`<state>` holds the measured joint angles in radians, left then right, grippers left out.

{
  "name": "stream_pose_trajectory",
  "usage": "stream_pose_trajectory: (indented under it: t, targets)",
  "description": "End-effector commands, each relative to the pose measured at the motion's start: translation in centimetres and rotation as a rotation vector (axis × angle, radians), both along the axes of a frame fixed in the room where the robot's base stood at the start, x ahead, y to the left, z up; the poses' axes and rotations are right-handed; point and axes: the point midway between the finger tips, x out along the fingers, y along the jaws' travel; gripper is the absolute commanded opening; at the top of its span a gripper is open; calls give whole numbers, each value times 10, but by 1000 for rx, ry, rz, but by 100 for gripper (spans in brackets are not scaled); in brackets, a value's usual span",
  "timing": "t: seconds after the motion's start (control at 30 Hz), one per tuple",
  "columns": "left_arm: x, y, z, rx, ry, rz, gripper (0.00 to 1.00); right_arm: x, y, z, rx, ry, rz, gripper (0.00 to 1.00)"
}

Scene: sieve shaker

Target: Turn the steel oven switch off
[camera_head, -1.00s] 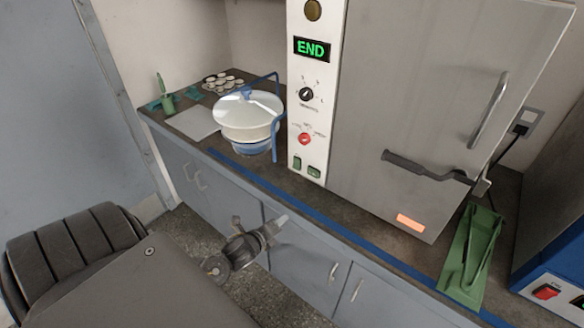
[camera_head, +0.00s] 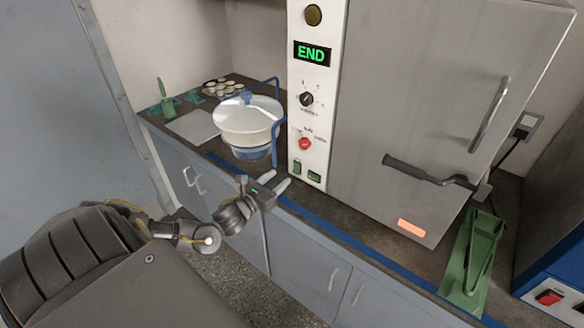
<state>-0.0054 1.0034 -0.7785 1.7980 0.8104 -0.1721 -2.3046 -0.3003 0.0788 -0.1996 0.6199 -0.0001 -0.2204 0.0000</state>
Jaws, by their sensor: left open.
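The steel oven (camera_head: 420,110) stands on the counter at the right, with a closed door. Its white control panel (camera_head: 311,85) carries a green END display (camera_head: 312,53), a black knob (camera_head: 306,99), a red knob (camera_head: 304,144) and two green rocker switches (camera_head: 314,177) at the bottom. The switch positions are too small to tell. My left gripper (camera_head: 278,182) is open and empty, just in front of the counter edge. It is below and left of the green switches, apart from them. My right gripper is not in view.
A white lidded pan (camera_head: 249,118) with a blue stand is left of the panel. A blue machine with a red switch (camera_head: 549,297) is at the far right. The dark counter has a blue front edge.

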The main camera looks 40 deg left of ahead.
Motion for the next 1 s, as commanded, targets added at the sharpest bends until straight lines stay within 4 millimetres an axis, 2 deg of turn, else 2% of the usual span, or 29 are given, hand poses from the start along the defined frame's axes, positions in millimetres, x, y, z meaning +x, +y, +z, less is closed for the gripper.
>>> stream_pose_trajectory:
  t: [0.03,0.2,0.4,0.6,0.83,1.0]
  targets:
    - [12,0,3,0,-5,2,45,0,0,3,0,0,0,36]
    - [43,1,2,-1,-3,3,45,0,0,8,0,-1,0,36]
    - [68,2,1,-1,-1,3,45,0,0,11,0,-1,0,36]
    - [77,1,0,-2,1,1,45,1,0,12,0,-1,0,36]
    - [77,1,0,-2,1,1,45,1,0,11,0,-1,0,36]
    - [77,2,0,-2,1,1,23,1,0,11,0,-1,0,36]
